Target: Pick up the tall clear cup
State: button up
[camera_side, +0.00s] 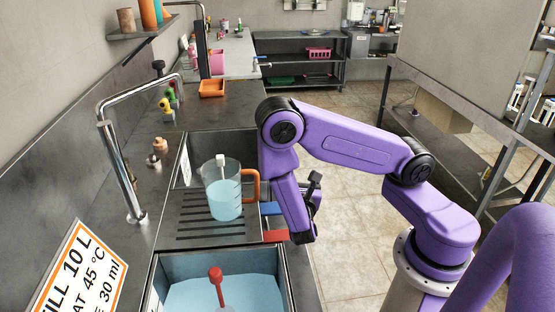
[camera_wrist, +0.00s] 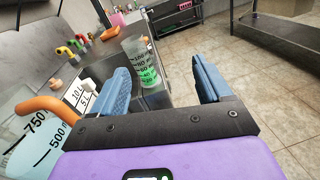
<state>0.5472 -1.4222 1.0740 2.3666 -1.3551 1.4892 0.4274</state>
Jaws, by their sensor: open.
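The tall clear cup (camera_wrist: 141,62) shows in the wrist view as a see-through, slim cup with dark markings and green liquid in its lower part. It appears upright beyond my gripper (camera_wrist: 163,66), in the gap between the fingers and nearer the left one. My gripper is open, with two blue fingers apart and nothing between them at the tips. In the side view my arm seems to hide this cup. A wider clear jug (camera_side: 223,192) with blue liquid and an orange handle stands on the slatted drainer; it also shows at the left of the wrist view (camera_wrist: 30,140).
The drainer (camera_side: 190,228) lies between two sink basins. A red-topped thing (camera_side: 216,275) stands in the near basin with blue liquid. A curved metal tap (camera_side: 107,150) rises at left. Coloured taps (camera_wrist: 68,50) and an orange tray (camera_side: 212,88) are farther back. Floor is open at right.

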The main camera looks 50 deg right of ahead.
notch_tip(320, 180, down, 5)
jog(key=w+n+t+y, duration=0.2)
jog(key=n+t+y, duration=0.1)
jog(key=n, duration=0.2)
jog(key=x, duration=1.7)
jog(key=shift+w+a, duration=0.15)
jog(key=shift+c, duration=0.3)
jog(key=c, duration=1)
